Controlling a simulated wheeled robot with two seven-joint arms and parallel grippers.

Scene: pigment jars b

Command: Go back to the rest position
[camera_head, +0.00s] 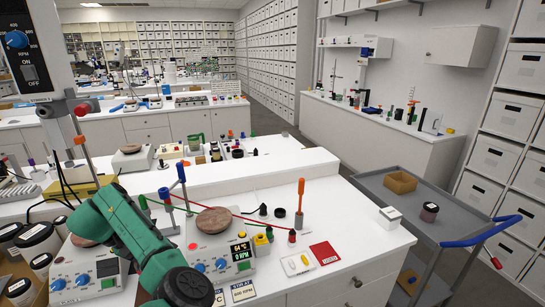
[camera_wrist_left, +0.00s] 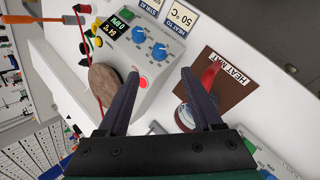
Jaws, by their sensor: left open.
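My left gripper (camera_wrist_left: 160,73) is open in the left wrist view, with its two dark fingers apart and nothing between them. It points toward a hotplate stirrer with a round brown top (camera_wrist_left: 104,86), blue knobs and a red button. In the head view my green left arm (camera_head: 130,235) reaches in at the lower left, in front of the bench. Its gripper cannot be made out there. My right gripper is in neither view.
A stirrer (camera_head: 222,262) stands on the white bench. A red card (camera_head: 324,253) and an orange-handled tool (camera_head: 299,203) are to its right. Lidded jars (camera_head: 38,238) stand at far left. A grey cart (camera_head: 440,228) holds a dark jar (camera_head: 429,212). A brown "HEAT MAT" (camera_wrist_left: 222,85) lies beside the fingers.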

